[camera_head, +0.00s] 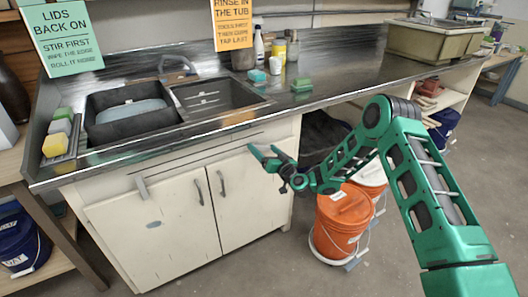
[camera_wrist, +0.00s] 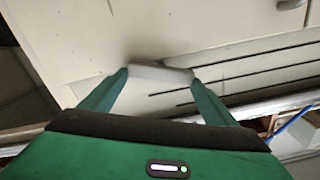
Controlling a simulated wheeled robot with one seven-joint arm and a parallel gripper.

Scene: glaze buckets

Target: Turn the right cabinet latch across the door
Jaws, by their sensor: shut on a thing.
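The right latch (camera_wrist: 160,73) is a small pale grey bar at the top of the right cabinet door (camera_head: 240,200). My gripper (camera_head: 263,151) is at the upper right of the cabinet front. In the wrist view, my gripper (camera_wrist: 160,77) has a green fingertip at each end of the latch and is shut on it. The latch lies between the fingers, across the picture. In the head view I cannot make the latch out behind my fingers. The left latch (camera_head: 142,187) hangs nearly upright, slightly tilted, over the left door (camera_head: 150,230).
Two door handles (camera_head: 222,183) (camera_head: 198,192) stand out near the middle seam. The metal counter (camera_head: 330,85) with its sink (camera_head: 130,108) overhangs the cabinet. An orange bucket (camera_head: 342,222) stands on the floor right of the cabinet, below my arm. The floor in front is clear.

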